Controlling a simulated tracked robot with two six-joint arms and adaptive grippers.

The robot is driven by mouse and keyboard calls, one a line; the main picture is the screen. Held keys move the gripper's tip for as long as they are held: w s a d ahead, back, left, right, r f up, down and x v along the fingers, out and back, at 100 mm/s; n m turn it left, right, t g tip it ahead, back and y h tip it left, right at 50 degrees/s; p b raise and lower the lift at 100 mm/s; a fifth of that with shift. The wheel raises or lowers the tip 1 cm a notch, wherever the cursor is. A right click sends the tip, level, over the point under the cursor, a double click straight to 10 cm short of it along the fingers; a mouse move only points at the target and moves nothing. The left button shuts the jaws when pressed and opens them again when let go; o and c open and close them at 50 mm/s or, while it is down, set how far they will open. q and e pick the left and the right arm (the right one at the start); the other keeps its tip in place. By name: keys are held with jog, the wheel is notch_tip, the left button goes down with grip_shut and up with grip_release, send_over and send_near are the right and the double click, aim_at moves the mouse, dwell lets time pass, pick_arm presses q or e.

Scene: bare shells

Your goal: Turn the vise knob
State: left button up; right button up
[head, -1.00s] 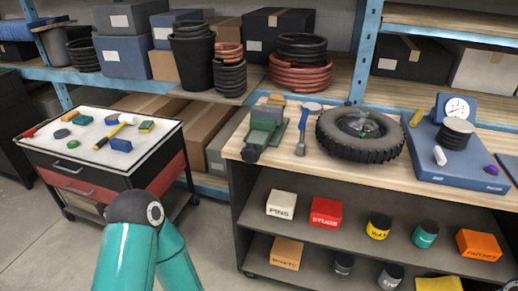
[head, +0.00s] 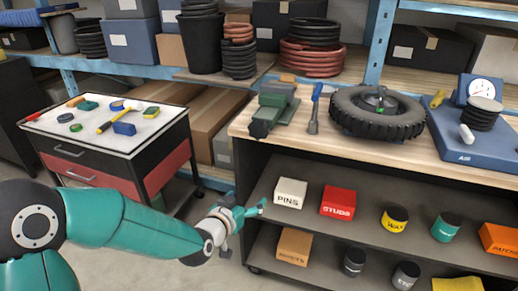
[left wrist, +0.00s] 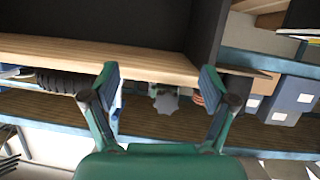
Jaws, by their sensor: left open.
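The green vise (head: 274,108) sits on the left end of the wooden workbench top, its front end overhanging the front edge. A grey lobed knob (left wrist: 165,103) shows in the left wrist view, beyond and between my fingers, near the bench edge. My left gripper (head: 243,213) is in front of the bench's left end, below and left of the vise, apart from it. In the left wrist view my left gripper (left wrist: 160,78) is open with its fingers wide apart and nothing between the tips. My right gripper is not in view.
A tool cart (head: 110,140) stands at left, with open floor between.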

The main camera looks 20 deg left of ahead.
aim_at(257, 133)
pick_arm(q)
notch_tip(257, 133, up, 11)
jog(key=w+a+t+y+b, duration=0.1)
jog(key=w+a+t, duration=0.1)
jog(key=t, duration=0.2)
jog(key=w+p, duration=0.2)
jog(key=w, duration=1.3)
jog(key=shift+w+d+p, duration=0.1)
jog(key=shift+w+p, duration=0.25)
jog(key=shift+p, duration=0.05)
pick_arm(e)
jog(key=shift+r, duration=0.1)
pick_arm(q)
jog(key=c, duration=1.1)
